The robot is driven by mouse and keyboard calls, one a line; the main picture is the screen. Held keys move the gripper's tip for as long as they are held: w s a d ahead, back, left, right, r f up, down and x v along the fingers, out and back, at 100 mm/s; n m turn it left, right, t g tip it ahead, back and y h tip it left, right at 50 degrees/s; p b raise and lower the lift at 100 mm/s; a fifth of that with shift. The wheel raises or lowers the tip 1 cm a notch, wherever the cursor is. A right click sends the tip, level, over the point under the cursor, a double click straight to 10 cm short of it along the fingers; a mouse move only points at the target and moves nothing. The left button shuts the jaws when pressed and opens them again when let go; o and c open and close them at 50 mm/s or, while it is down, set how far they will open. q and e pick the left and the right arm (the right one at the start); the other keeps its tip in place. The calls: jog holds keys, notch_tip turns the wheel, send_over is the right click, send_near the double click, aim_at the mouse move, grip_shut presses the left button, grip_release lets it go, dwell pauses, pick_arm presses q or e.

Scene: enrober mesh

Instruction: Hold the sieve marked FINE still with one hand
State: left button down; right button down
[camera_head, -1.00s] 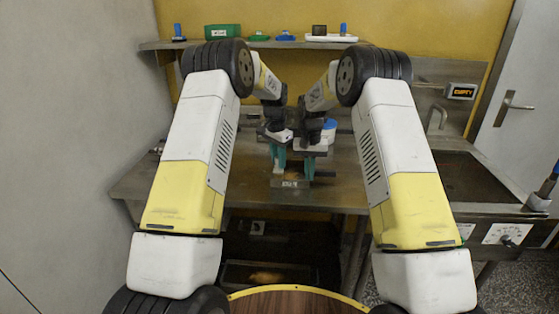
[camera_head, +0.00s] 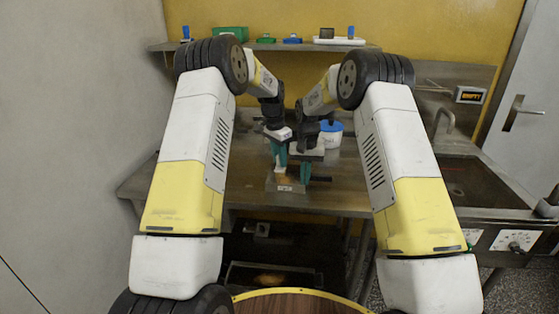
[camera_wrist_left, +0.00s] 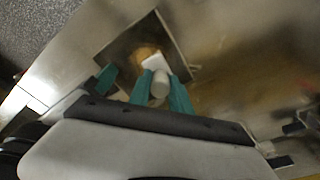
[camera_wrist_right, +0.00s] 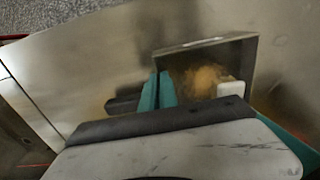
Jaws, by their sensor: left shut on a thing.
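The sieve (camera_head: 285,187) is a small grey metal frame with a pale label on its front, too small to read. Brown powder (camera_wrist_right: 205,80) lies inside it. Its dark handle (camera_head: 320,179) points right. My left gripper (camera_head: 280,155) is shut on a small white tool (camera_wrist_left: 158,82) with a rounded grey grip, over the sieve. My right gripper (camera_head: 305,172) is low at the sieve's handle side. In the right wrist view its teal fingers (camera_wrist_right: 157,92) are close together across the dark handle (camera_wrist_right: 122,105); whether they grip it is unclear.
A white tub with a blue lid (camera_head: 330,134) stands behind my right gripper. A shelf (camera_head: 270,46) at the back holds a green box (camera_head: 230,34) and small blue items. A sink (camera_head: 470,185) is at right. The left of the worktop (camera_head: 170,182) is clear.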

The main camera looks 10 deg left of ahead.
pick_arm(q)
jog(key=shift+a+f, duration=0.15)
jog(key=shift+a, duration=0.05)
pick_arm(e)
jog(key=shift+w+d, duration=0.1)
jog(key=shift+d, duration=0.1)
pick_arm(q)
jog(key=shift+a+r, duration=0.1)
jog(key=shift+r, duration=0.45)
pick_arm(e)
jog(key=shift+d, duration=0.1)
pick_arm(q)
jog(key=shift+s+r, duration=0.1)
jog(key=shift+r, duration=2.25)
pick_arm(e)
jog(key=shift+w+r, duration=0.1)
pick_arm(q)
jog(key=shift+r, duration=0.1)
jog(key=shift+r, duration=1.4)
pick_arm(e)
jog(key=c, duration=1.6)
grip_release()
jog(key=shift+o, duration=0.2)
